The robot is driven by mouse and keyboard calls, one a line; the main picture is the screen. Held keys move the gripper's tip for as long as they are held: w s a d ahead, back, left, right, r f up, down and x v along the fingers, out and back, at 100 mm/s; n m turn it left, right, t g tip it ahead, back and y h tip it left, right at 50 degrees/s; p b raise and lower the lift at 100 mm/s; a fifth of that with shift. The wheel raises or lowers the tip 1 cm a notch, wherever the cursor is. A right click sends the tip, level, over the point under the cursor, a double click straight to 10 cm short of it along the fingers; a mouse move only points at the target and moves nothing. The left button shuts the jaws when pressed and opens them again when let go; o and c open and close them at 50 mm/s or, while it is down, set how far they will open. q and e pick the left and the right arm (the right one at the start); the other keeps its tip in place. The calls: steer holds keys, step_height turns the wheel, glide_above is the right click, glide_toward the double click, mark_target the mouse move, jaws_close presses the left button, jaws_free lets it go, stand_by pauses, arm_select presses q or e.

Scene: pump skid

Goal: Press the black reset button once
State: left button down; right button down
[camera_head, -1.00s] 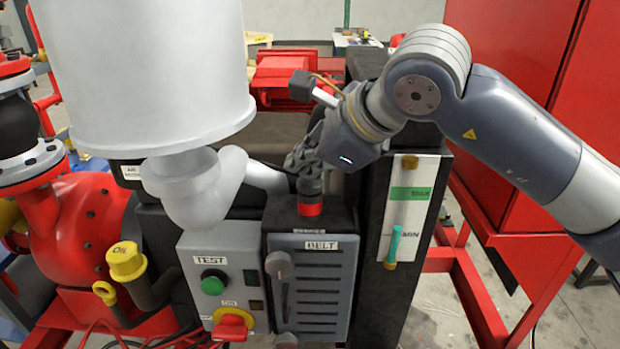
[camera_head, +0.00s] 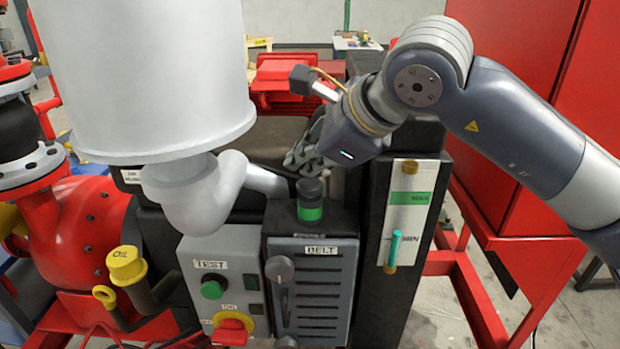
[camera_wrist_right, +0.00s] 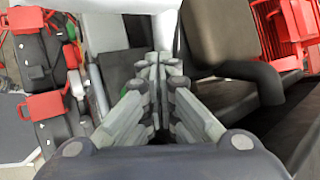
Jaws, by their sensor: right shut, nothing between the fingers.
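I cannot make out a black reset button in either view. My right gripper (camera_head: 294,160) is behind the signal lamp (camera_head: 310,208), over the back of the dark housing that carries the BELT panel (camera_head: 318,288). The lamp has a black cap and a green band. The right gripper is shut and empty; in the right wrist view its grey fingers (camera_wrist_right: 158,62) meet in front of a dark surface. In the head view its fingertips are partly hidden by the white pipe elbow and the lamp, so I cannot tell whether they touch anything. My left gripper is not in view.
A large white tank (camera_head: 155,80) and its pipe elbow (camera_head: 195,200) stand left of the gripper. The TEST box (camera_head: 222,300) has a green button (camera_head: 213,287) and a red-yellow switch (camera_head: 233,326). A black post with a gauge (camera_head: 405,215) stands right.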

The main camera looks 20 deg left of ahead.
mark_target(307, 185)
steer(key=shift+r, duration=0.3)
steer(key=shift+r+p, duration=1.35)
steer(key=shift+r, duration=1.15)
steer(key=shift+f, duration=0.15)
